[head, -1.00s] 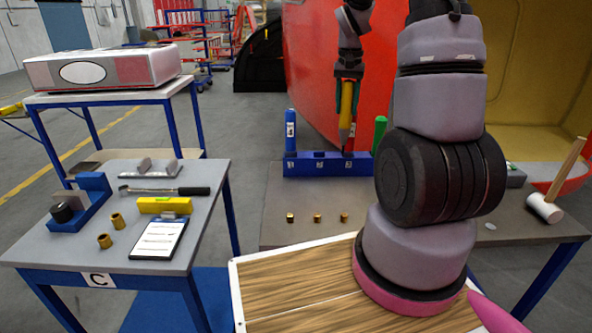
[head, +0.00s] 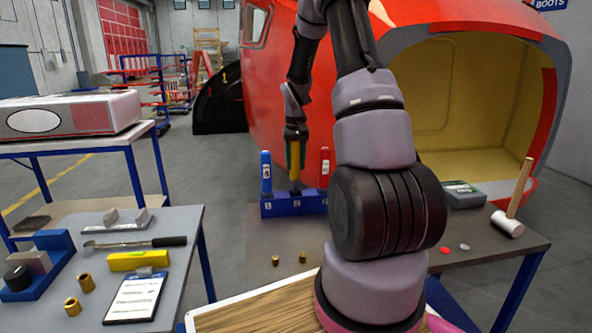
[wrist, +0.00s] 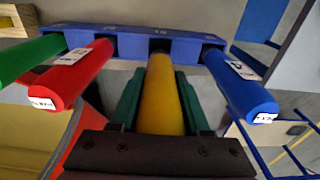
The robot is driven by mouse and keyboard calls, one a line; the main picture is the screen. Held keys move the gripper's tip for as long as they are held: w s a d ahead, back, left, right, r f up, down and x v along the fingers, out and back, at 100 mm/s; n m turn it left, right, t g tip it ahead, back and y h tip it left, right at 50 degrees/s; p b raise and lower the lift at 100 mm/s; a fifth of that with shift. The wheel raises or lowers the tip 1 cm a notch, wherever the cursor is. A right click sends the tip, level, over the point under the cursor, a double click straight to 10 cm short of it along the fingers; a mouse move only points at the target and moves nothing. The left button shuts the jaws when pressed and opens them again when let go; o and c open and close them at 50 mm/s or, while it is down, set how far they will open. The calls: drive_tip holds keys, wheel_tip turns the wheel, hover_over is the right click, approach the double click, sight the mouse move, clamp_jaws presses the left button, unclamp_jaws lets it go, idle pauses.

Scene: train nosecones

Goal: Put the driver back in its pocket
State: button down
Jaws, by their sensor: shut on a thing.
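My gripper (head: 295,158) is shut on the yellow driver (head: 296,178), which hangs upright, tip down, over the blue rack (head: 293,207). In the wrist view the yellow driver (wrist: 160,95) lines up with a dark pocket opening of the rack (wrist: 110,40). I cannot tell whether its tip is inside the pocket. A blue driver (head: 265,172) stands in the rack to the left and a red driver (head: 324,166) to the right. A green driver (wrist: 22,60) shows beside the red one in the wrist view; my arm hides it in the head view.
The rack stands at the back of a grey table (head: 255,240) with small brass parts (head: 302,258) in front. A left table holds a clipboard (head: 135,298) and a yellow level (head: 138,261).

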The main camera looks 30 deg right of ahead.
drive_tip(key=shift+c, duration=1.9)
unclamp_jaws()
drive_tip(key=shift+s+a+f+g, duration=0.15)
drive_tip(key=shift+s+f, duration=0.2)
drive_tip(key=shift+f, duration=0.3)
drive_tip(key=shift+s+d+f+g, duration=0.15)
drive_tip(key=shift+s+f, duration=0.2)
drive_tip(key=shift+f, duration=0.25)
drive_tip(key=shift+a, duration=0.1)
drive_tip(key=r, duration=0.7)
drive_tip(key=w+r, duration=0.1)
drive_tip(key=r, duration=0.3)
drive_tip(key=shift+s+r, duration=0.1)
drive_tip(key=shift+r, duration=0.6)
drive_tip(key=s+a+r+t, duration=0.4)
drive_tip(key=s+a+r, duration=0.5)
drive_tip(key=s+r, duration=0.4)
drive_tip(key=s+a+r+t+y, duration=0.1)
drive_tip(key=s+a+r, duration=0.1)
drive_tip(key=s, duration=0.4)
drive_tip(key=s+a+r+m+t+y, duration=0.1)
drive_tip(key=s+a+r+t, duration=0.1)
drive_tip(key=s+a, duration=0.2)
drive_tip(key=s, duration=0.3)
drive_tip(key=shift+s, duration=0.25)
